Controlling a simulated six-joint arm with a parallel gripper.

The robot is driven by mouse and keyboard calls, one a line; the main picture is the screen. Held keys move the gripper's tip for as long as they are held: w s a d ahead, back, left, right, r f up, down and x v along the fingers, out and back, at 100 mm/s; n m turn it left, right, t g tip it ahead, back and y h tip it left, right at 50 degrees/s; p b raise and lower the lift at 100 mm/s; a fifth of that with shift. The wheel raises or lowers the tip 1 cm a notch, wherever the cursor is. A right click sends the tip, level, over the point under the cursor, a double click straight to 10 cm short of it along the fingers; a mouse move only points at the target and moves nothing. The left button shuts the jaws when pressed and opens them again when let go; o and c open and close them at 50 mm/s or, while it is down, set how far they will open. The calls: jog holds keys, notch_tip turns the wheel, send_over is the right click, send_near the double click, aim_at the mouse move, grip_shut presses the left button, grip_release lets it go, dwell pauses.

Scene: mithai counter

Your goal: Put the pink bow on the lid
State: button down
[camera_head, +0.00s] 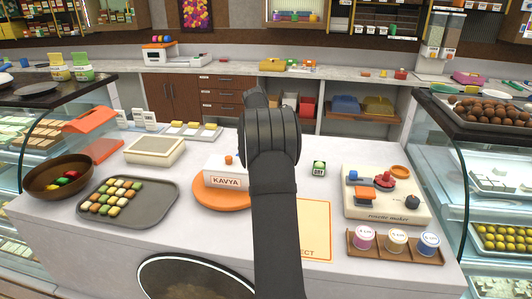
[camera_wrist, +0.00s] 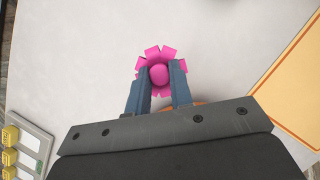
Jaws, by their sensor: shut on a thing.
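In the wrist view the pink bow (camera_wrist: 159,75) is between the two fingers of my gripper (camera_wrist: 160,84), which is shut on it. Its loops spread out past the fingertips, with pale counter behind it. In the head view my arm hides the bow and the fingers. A white box (camera_head: 217,166) with a KAVYA label (camera_head: 226,182) stands on an orange round stand (camera_head: 215,201), partly behind my arm. I cannot tell whether its top is the lid. A sliver of orange shows behind the fingers in the wrist view.
A grey tray of sweets (camera_head: 170,193) and a brown bowl (camera_head: 35,180) are at left. A rosette maker (camera_head: 395,210) and a wooden rack of tubs (camera_head: 375,254) are at right. A yellow-bordered sheet (camera_head: 317,225) lies beside my arm.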

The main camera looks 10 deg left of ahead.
jog(key=s+d+r, duration=0.3)
jog(key=d+r, duration=0.2)
jog(key=d, duration=0.2)
jog(key=s+a+r+n+t+y, duration=0.1)
jog(key=s+a+r+n, duration=0.1)
jog(key=s+r, duration=0.45)
jog(key=s+a+r+n, duration=0.2)
jog(key=s+r+n, duration=0.15)
jog(key=s, duration=0.65)
send_over(238, 171)
jog(key=shift+m, duration=0.45)
notch_tip(238, 171, down, 7)
jog(key=shift+w+d+r, duration=0.1)
jog(key=shift+r, duration=0.05)
jog(key=shift+f, duration=2.05)
jog(key=shift+f, duration=0.15)
jog(key=c, duration=1.3)
grip_release()
